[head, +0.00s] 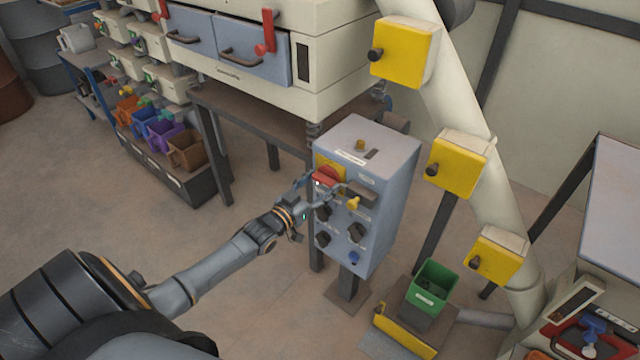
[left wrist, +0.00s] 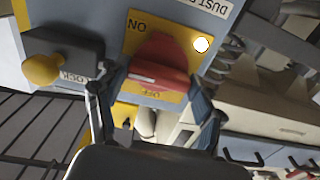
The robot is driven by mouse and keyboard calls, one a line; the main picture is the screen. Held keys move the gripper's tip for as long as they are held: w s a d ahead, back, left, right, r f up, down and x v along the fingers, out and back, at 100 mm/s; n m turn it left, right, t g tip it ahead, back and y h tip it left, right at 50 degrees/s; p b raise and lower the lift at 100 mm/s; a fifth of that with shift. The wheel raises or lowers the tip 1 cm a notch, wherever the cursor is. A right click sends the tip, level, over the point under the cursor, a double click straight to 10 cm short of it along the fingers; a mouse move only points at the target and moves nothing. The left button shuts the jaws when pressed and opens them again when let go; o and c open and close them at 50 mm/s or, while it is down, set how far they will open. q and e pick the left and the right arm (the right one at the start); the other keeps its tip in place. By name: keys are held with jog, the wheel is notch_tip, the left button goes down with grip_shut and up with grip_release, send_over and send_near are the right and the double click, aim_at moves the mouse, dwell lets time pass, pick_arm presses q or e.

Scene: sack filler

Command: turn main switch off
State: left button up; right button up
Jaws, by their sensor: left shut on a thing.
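The main switch is a red rotary handle (left wrist: 160,62) on a yellow plate (left wrist: 134,28) marked ON and OFF in the left wrist view. In the head view the red handle (head: 326,176) sits at the upper left of the front of a blue-grey control box (head: 380,160). My left gripper (head: 318,190) is at this handle, and in the left wrist view its two fingers (left wrist: 152,88) are shut on the handle from both sides. The handle's white line lies near the OFF lettering, which is partly covered. My right gripper is not in view.
A grey lock block with a yellow knob (left wrist: 42,70) is close beside the switch; the yellow knob (head: 353,203) also shows in the head view. Black knobs (head: 357,232) and a blue button (head: 353,257) are below. A green bin (head: 432,285) stands on the right.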

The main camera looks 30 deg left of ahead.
pick_arm(q)
jog(key=shift+n, duration=0.3)
jog(key=n, duration=0.7)
jog(key=shift+n, duration=0.3)
jog(key=n+b, duration=0.1)
jog(key=n, duration=0.4)
jog(key=n+b, duration=0.2)
jog(key=n, duration=0.2)
jog(key=shift+n, duration=0.5)
jog(key=o, duration=1.2)
jog(key=shift+c, duration=0.2)
